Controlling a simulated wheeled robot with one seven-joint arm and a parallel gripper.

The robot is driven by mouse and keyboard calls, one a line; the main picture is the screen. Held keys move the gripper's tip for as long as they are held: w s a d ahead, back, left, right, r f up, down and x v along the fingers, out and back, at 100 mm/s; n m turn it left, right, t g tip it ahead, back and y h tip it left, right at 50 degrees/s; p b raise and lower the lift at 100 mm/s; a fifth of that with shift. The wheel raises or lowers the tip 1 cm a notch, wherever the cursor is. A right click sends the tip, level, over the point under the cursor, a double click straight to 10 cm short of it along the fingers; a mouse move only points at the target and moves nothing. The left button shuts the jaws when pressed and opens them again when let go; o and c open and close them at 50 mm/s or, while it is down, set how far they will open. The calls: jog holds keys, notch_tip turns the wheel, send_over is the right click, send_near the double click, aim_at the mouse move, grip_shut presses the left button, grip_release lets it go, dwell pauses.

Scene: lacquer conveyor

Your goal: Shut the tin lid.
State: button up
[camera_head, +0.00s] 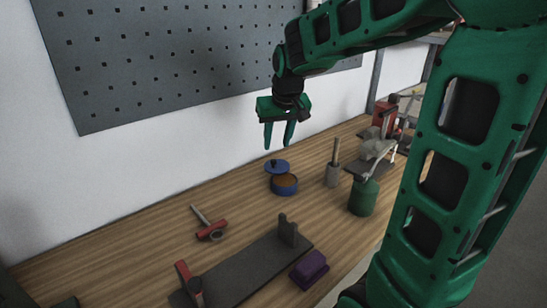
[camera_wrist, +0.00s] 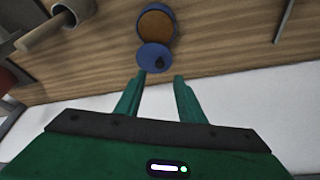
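A round blue tin (camera_head: 285,186) with brown contents stands open on the wooden bench; it also shows in the wrist view (camera_wrist: 156,27). Its blue lid (camera_head: 274,166) has a small dark knob and is tilted up at the tin's wall-side edge; it also shows in the wrist view (camera_wrist: 148,51). My gripper (camera_head: 278,147) is above the lid, pointing down, with its green fingers apart and nothing between them. In the wrist view the fingertips (camera_wrist: 157,79) are just short of the lid, and I see no contact.
A grey holder (camera_head: 332,178) with an upright rod stands right of the tin, then a green can (camera_head: 363,198) with things above it. A pegboard (camera_head: 160,50) hangs behind.

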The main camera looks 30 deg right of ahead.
aim_at(273, 160)
jog(key=x, duration=0.8)
grip_shut()
jog(key=shift+d, duration=0.1)
